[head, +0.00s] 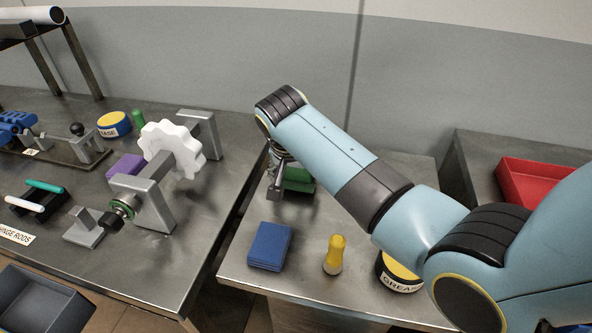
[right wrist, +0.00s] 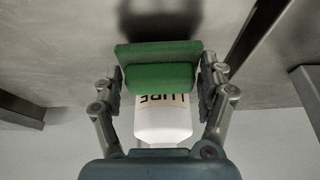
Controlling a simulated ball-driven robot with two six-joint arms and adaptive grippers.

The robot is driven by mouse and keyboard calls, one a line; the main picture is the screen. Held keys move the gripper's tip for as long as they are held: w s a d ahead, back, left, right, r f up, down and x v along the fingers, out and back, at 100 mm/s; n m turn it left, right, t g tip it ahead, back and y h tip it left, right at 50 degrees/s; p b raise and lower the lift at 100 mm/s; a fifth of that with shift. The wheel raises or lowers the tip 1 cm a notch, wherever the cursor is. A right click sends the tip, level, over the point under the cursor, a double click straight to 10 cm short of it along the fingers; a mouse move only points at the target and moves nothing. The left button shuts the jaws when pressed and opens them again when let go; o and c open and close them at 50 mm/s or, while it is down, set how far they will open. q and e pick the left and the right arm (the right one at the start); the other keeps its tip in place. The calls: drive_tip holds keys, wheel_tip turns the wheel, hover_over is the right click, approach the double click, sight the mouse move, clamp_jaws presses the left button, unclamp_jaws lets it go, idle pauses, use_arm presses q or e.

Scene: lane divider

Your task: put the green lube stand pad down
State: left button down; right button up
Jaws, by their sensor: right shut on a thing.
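The green lube stand pad (right wrist: 157,77) is between the two fingers of my right gripper (right wrist: 160,85) in the right wrist view. The gripper is shut on it. A white part with the dark letters LUBE (right wrist: 163,118) shows just below the green in that view. In the head view the green pad (head: 299,180) shows partly behind my right arm, over the back left of the right-hand metal table (head: 235,262). I cannot tell whether the pad touches the table. My left gripper is not in view.
A red tray (head: 540,188) is at right.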

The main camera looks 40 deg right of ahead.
drive_tip(key=shift+f, duration=0.1)
drive_tip(key=o, duration=1.1)
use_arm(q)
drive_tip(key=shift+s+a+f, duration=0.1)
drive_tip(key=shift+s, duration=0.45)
use_arm(e)
drive_tip(key=shift+o, duration=0.2)
drive_tip(key=shift+r, duration=0.35)
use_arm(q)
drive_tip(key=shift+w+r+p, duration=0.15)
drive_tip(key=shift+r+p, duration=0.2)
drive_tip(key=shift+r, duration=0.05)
use_arm(e)
drive_tip(key=v, duration=1.2)
drive_tip(key=shift+r, duration=0.25)
drive_tip(key=shift+s, duration=0.1)
